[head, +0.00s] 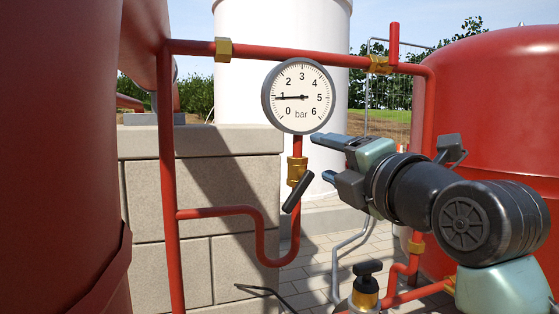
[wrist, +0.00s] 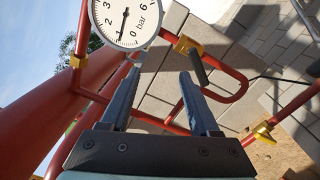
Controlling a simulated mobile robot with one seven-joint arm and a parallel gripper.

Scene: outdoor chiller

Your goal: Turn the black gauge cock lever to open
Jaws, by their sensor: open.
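The black gauge cock lever (head: 297,193) hangs below the brass gauge cock (head: 297,168), slanting down to the left. In the wrist view the lever (wrist: 198,66) juts from the brass cock (wrist: 187,45), just beyond the right fingertip. The round white gauge (head: 298,95) stands above the cock on the red pipe; its needle points near 1 bar. My gripper (head: 324,157) is open and empty, to the right of the cock in the head view. Its fingers (wrist: 158,75) point toward the pipework, and no contact with the lever shows.
A curved red pipe (head: 268,248) lies below the cock. A block wall (head: 205,180) stands behind. Red tanks (head: 500,95) flank the scene. A black-topped brass valve (head: 366,285) is low at centre right.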

